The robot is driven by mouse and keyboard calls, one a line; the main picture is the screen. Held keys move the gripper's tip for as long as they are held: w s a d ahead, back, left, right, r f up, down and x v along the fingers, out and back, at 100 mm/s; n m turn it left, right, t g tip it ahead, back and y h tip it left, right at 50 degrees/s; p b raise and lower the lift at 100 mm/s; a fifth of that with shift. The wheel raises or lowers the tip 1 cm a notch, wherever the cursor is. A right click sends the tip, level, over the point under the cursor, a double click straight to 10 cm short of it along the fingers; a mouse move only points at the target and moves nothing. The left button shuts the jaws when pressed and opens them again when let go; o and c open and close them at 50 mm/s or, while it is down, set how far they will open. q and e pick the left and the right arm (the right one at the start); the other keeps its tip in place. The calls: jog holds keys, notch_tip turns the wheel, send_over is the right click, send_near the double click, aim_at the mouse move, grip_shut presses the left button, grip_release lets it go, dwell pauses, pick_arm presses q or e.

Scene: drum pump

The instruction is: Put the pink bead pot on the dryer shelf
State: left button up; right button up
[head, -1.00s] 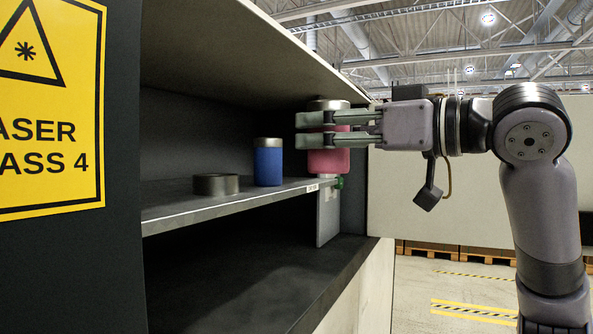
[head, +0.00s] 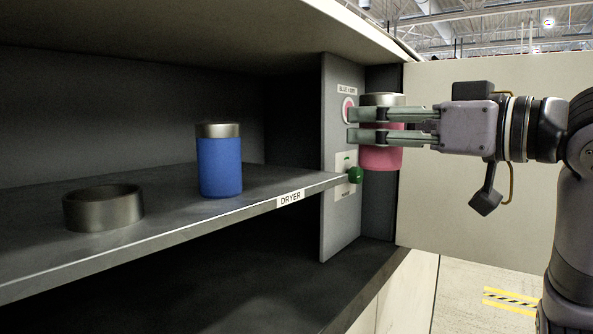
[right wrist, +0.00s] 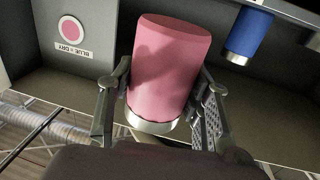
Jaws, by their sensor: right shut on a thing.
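The pink bead pot (head: 381,157) has a silver lid and is held upright by my right gripper (head: 362,126). In the right wrist view the pink pot (right wrist: 168,70) sits between the two fingers (right wrist: 160,105), with its silver band near the palm. In the head view the pot is beside the cabinet's right panel, just right of the dryer shelf (head: 235,207) and around its level. The shelf carries a DRYER label on its front edge. My left gripper is not in view.
A blue pot (head: 220,162) with a silver lid stands on the shelf. A dark metal ring (head: 103,208) lies on the shelf to its left. A green knob (head: 355,175) sticks out of the panel (head: 340,220) by the shelf's right end. A sign there reads "BLUE = DRY".

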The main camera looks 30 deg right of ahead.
jog(key=p+x, duration=0.2)
jog(key=x, duration=0.3)
jog(key=p+x, duration=0.2)
jog(key=x, duration=0.4)
jog(key=a+p+x, duration=0.1)
jog(key=x, duration=0.5)
jog(key=shift+s+a+r+p, duration=0.1)
jog(key=shift+a+r+p, duration=0.05)
jog(key=shift+r+p, duration=0.2)
jog(key=shift+w+a+f, duration=0.1)
jog(key=shift+w+a, duration=0.05)
jog(key=shift+w, duration=0.15)
jog(key=shift+w+f, duration=0.1)
jog(key=shift+w, duration=0.05)
notch_tip(320, 180, down, 3)
jog(key=shift+f+p, duration=0.1)
jog(key=shift+p, duration=0.35)
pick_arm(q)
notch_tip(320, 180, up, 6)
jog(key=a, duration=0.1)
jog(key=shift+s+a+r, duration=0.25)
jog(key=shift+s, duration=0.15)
pick_arm(e)
jog(key=shift+f, duration=0.1)
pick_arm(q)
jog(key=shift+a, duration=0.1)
